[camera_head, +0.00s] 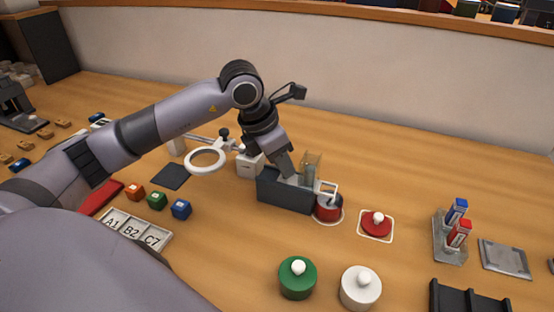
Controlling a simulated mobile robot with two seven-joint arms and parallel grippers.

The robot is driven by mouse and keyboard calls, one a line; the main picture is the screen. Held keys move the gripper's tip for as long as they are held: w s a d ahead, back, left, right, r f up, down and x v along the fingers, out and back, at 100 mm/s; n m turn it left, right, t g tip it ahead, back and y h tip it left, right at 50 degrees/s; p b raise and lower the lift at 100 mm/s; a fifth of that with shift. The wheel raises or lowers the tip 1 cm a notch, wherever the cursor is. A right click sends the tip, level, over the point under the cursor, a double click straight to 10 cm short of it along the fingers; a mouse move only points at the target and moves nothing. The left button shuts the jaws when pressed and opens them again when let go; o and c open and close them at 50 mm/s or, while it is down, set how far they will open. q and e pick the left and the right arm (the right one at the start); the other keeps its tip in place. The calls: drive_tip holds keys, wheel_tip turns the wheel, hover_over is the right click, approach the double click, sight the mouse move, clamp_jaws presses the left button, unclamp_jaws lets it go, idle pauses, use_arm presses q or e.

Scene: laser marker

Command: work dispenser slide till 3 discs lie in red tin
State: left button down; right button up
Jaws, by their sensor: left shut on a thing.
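The dispenser (283,197) is a dark grey box in the middle of the table, with a clear upright tube (312,162) on its top. My left gripper (291,178) is shut at the top of the box, just left of the tube, on the slide, which is mostly hidden by the fingers. The red tin (328,211) stands at the right end of the dispenser, with a pale frame above its mouth. I cannot tell how many discs lie in it. A red lid (374,229) with a white knob lies on a pale square to the right. My right gripper is not in view.
A green tin (297,284) and a white tin (360,292) stand in front. A ring magnifier (207,169) and a white block (249,165) are left of the dispenser. Small cubes and a letter tray (122,238) lie left. A grey stand (450,246) is at right.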

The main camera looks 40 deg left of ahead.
use_arm(q)
drive_tip(key=shift+d, duration=0.25)
drive_tip(key=c, duration=0.9)
unclamp_jaws()
drive_tip(key=shift+c, duration=0.2)
